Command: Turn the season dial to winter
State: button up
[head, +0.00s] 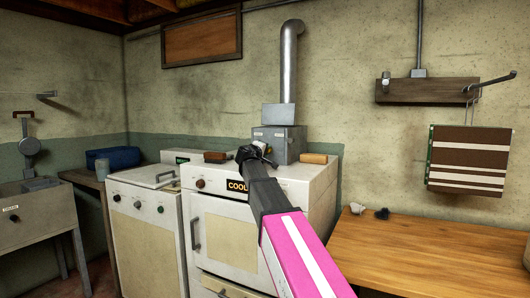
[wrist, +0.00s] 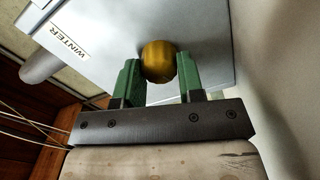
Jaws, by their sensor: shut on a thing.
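The grey metal box (head: 289,141) stands on top of the white appliance, under a metal pipe. In the wrist view its face (wrist: 205,25) carries a white WINTER label (wrist: 68,41), to the left of a round brass-coloured knob (wrist: 158,60). My gripper (wrist: 160,70) has its green fingers on either side of the knob and is shut on it. Any pointer or other season label is not readable. In the head view my gripper (head: 257,155) is at the front of the box, and my arm hides part of the box and the knob.
The white appliance (head: 225,222) has a COOL label and a red-brown block (head: 216,156) on top. A wooden block (head: 314,158) lies right of the box. A wooden table (head: 430,255) is at right, a second white appliance (head: 147,232) at left.

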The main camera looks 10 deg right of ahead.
jog(key=shift+f, duration=0.1)
jog(key=o, duration=0.9)
jog(key=v, duration=1)
jog(key=shift+s+a, duration=0.2)
jog(key=shift+s, duration=0.15)
